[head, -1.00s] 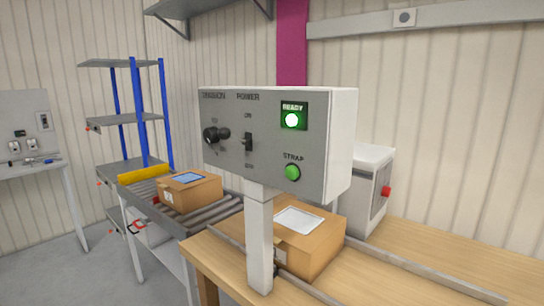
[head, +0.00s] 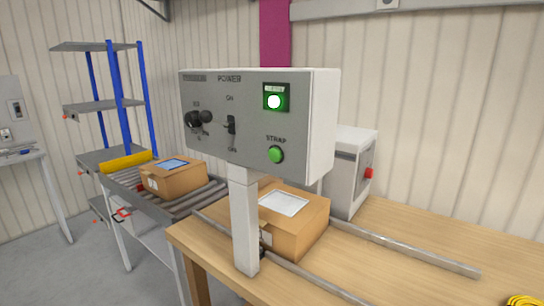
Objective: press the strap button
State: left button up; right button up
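The strap button (head: 276,154) is a round green button at the lower right of a grey control box (head: 225,110), under the label STRAP. Above it the ready lamp (head: 274,101) is lit bright white-green. The power switch (head: 231,125) and a black tension knob (head: 196,119) sit further left on the same face. The box stands on a white post (head: 244,220) at the wooden table. Neither of my grippers is in view.
A cardboard box (head: 306,232) with a white label lies on the table (head: 385,270) behind the post. Metal rails run along the table. A white machine with a red button (head: 369,174) stands behind. Another carton (head: 160,184) sits on a roller conveyor at the left.

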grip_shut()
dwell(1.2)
